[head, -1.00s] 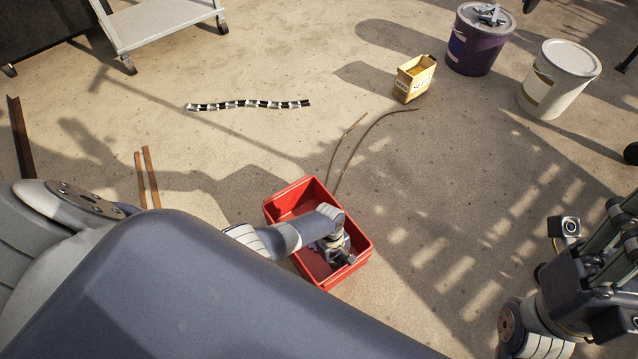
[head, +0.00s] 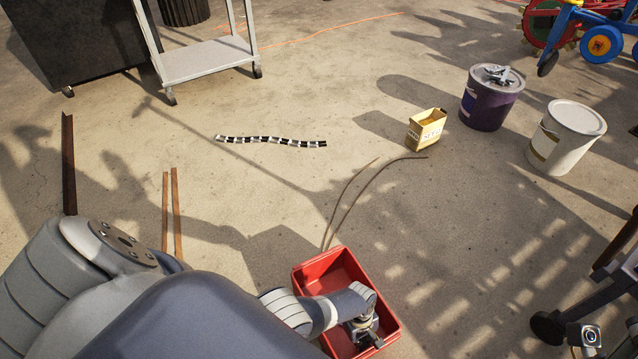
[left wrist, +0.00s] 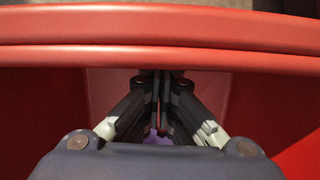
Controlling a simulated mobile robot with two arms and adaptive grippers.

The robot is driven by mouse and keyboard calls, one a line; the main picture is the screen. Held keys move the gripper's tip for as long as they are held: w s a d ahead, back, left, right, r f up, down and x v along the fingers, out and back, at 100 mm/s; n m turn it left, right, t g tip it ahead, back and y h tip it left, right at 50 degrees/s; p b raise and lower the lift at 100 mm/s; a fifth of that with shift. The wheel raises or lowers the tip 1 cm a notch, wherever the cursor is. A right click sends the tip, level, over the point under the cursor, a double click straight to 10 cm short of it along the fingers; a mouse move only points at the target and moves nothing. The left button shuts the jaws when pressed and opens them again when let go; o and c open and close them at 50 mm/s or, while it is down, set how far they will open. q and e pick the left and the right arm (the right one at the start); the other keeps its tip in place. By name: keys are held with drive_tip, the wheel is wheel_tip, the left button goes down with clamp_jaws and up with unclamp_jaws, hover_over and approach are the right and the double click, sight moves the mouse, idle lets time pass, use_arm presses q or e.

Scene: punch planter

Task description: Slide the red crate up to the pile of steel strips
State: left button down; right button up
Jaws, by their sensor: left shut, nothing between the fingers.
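The red crate (head: 390,293) stands on the concrete at the bottom centre of the head view. My left gripper (head: 368,342) reaches down inside it, shut and empty. In the left wrist view the crate's wall and rim (left wrist: 160,58) cross the top, just ahead of the shut fingertips (left wrist: 161,80); I cannot tell if they touch. Thin curved brown strips (head: 350,209) lie just beyond the crate's far edge. Two straight rusty strips (head: 176,205) lie to the left, partly behind my arm. I cannot tell which is the named pile.
A yellow box (head: 426,133), a purple bucket (head: 488,107) and a white bucket (head: 563,142) stand at the right. A black-and-white striped strip (head: 270,141) lies mid-floor. A rusty angle bar (head: 68,165) and a grey cart (head: 205,60) are at the left.

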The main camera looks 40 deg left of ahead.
use_arm(q)
drive_tip(key=shift+d, duration=0.2)
drive_tip(key=shift+a, duration=0.1)
idle(0.4)
drive_tip(key=shift+v, duration=1)
drive_tip(key=v, duration=1)
